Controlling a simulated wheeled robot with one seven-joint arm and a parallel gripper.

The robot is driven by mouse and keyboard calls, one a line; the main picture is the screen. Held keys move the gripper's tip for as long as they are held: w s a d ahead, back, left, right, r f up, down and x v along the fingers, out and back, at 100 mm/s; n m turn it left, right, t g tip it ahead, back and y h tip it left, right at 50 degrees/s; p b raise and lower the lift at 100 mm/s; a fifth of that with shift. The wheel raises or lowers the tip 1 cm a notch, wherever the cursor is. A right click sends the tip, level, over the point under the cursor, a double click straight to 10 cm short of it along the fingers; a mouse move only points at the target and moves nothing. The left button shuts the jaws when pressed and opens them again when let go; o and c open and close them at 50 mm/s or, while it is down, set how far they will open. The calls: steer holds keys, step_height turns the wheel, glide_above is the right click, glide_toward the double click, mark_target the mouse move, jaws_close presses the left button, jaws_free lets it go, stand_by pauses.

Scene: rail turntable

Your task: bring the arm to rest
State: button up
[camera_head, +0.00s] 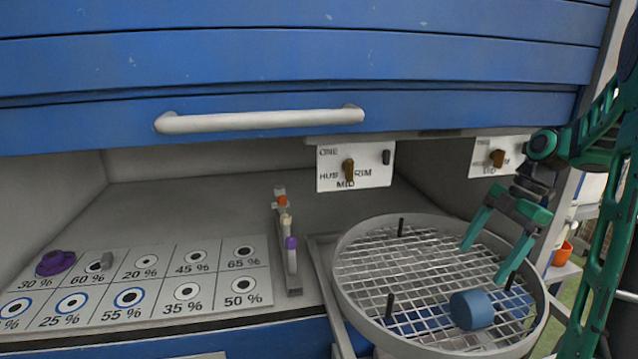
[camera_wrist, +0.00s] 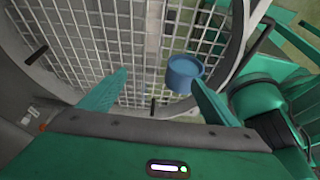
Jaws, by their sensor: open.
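My gripper (camera_head: 490,244) is green and dark grey, with its two fingers spread and nothing between them. It hangs over the right side of a round wire-mesh turntable (camera_head: 345,280) with a grey rim. A blue cylinder (camera_head: 471,309) lies on the mesh near the front right, below and apart from the fingers. In the wrist view my gripper (camera_wrist: 158,88) is open, and the blue cylinder (camera_wrist: 184,73) shows near the right fingertip; whether they touch there is hard to tell. My green arm comes in from the right.
A blue shutter with a white handle (camera_head: 260,121) hangs above. A selector panel (camera_head: 355,166) is behind the turntable, another panel (camera_head: 498,157) to its right. Black pegs (camera_head: 390,305) rise from the mesh. Left are a percentage-marked board (camera_head: 165,264), a purple knob (camera_head: 55,263) and a narrow rack (camera_head: 293,284).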

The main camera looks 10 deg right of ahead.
mark_target(479, 292)
steer(key=s+a+m, duration=0.1)
steer(key=m, duration=0.1)
steer(key=s+a+m, duration=0.1)
steer(key=s+m, duration=0.1)
steer(key=m, duration=0.1)
steer(key=s+a+r+m+h, duration=0.1)
steer(key=s+m, duration=0.1)
steer(key=shift+a+r+m, duration=0.1)
steer(key=shift+a+m, duration=0.2)
steer(key=shift+a, duration=0.1)
steer(key=s+m, duration=0.1)
steer(key=s+a+m, duration=0.1)
steer(key=m, duration=0.1)
steer(key=s+m+h, duration=0.1)
steer(key=s+m, duration=0.1)
steer(key=shift+s+a, duration=0.1)
steer(key=shift+a, duration=0.15)
steer(key=s+f+m+h, duration=0.2)
steer(key=s+f+m, duration=0.1)
steer(key=s+m, duration=0.9)
steer(key=shift+a, duration=0.3)
steer(key=shift+w+f, duration=0.2)
steer(key=shift+w, duration=0.45)
